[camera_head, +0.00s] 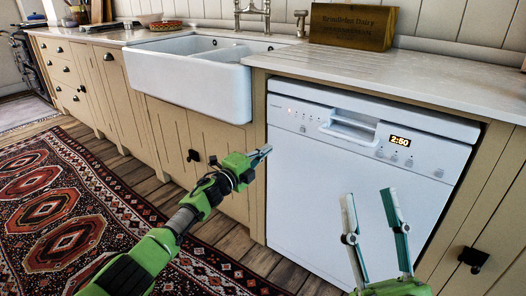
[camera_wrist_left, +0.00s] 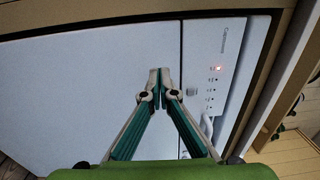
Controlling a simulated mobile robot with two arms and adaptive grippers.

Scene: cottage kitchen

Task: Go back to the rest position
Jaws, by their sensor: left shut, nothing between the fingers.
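My left gripper (camera_head: 262,153) comes in from the left with its fingers shut and empty. Its tips are in front of the left part of the white dishwasher (camera_head: 340,190). In the left wrist view, the fingertips of this gripper (camera_wrist_left: 159,78) meet in front of the dishwasher's white front (camera_wrist_left: 80,90). I cannot tell whether they touch it. My right gripper (camera_head: 368,196) is at the lower right of the head view, its two fingers apart with nothing between them, in front of the dishwasher door.
The dishwasher is closed, with a lit display (camera_head: 400,141) and a handle (camera_head: 350,129). A worktop (camera_head: 400,72) runs above it, bearing a wooden sign (camera_head: 353,27). A white sink (camera_head: 190,78) and cabinets stand to the left. A patterned rug (camera_head: 75,215) covers the floor.

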